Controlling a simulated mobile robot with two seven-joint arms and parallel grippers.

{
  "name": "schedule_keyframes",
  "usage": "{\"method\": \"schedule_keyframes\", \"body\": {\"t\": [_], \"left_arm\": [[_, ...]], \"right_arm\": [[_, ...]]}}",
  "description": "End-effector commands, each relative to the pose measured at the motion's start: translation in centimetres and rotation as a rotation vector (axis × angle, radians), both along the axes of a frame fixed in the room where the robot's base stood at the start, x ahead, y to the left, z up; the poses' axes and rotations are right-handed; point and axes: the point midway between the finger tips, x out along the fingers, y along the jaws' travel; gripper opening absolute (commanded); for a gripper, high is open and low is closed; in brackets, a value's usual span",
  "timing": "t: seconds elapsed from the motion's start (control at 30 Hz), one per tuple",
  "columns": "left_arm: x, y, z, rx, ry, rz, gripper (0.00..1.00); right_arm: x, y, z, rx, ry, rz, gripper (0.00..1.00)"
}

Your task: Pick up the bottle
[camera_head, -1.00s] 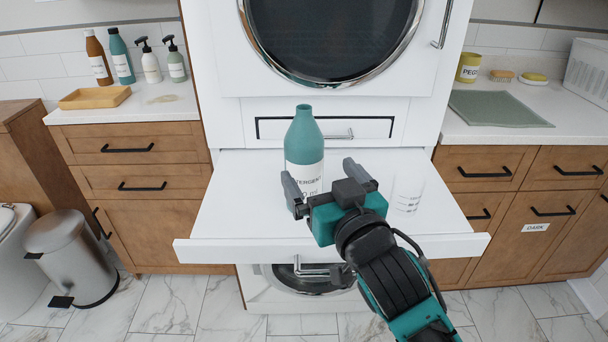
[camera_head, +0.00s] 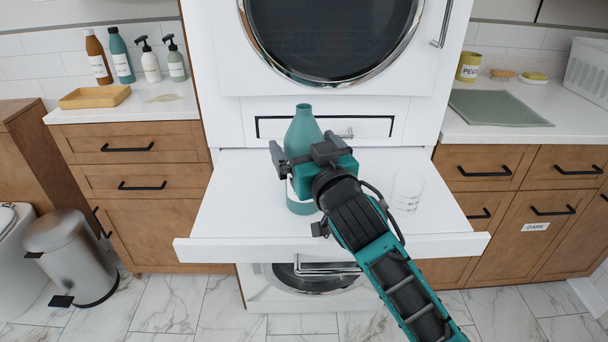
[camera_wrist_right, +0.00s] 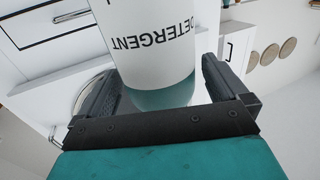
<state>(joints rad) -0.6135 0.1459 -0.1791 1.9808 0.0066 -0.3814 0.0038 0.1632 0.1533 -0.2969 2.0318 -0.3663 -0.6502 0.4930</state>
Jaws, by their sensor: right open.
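The teal detergent bottle (camera_head: 303,130) with a white label stands upright on the white pull-out shelf (camera_head: 235,215). My right gripper (camera_head: 300,155) is in front of the bottle and hides its middle in the head view. In the right wrist view the bottle (camera_wrist_right: 150,50) shows its label upside down, between the two open fingers (camera_wrist_right: 155,85). There is a gap on the right side between the bottle and the finger; on the left the finger is close, and I cannot tell whether it touches. My left gripper is not in view.
A clear measuring cup (camera_head: 408,190) stands on the shelf right of my right gripper. The dryer front (camera_head: 330,85) rises behind the shelf. Several bottles stand on the left counter (camera_head: 165,112). The shelf's left side is bare.

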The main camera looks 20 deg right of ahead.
Motion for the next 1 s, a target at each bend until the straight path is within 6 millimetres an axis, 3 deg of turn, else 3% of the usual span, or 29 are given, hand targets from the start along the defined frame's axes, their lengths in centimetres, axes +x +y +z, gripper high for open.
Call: {"method": "schedule_keyframes", "body": {"t": [0.07, 0.17, 1.0], "left_arm": [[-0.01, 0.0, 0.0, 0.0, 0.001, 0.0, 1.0], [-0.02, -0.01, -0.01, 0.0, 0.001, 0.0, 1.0], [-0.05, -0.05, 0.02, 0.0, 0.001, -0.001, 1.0]], "right_arm": [[-0.02, 0.0, -0.02, 0.0, 0.0, 0.0, 1.0], [-0.04, -0.01, -0.02, 0.0, 0.001, 0.0, 0.91], [-0.06, 0.0, -0.06, 0.0, 0.001, 0.0, 0.11]]}}
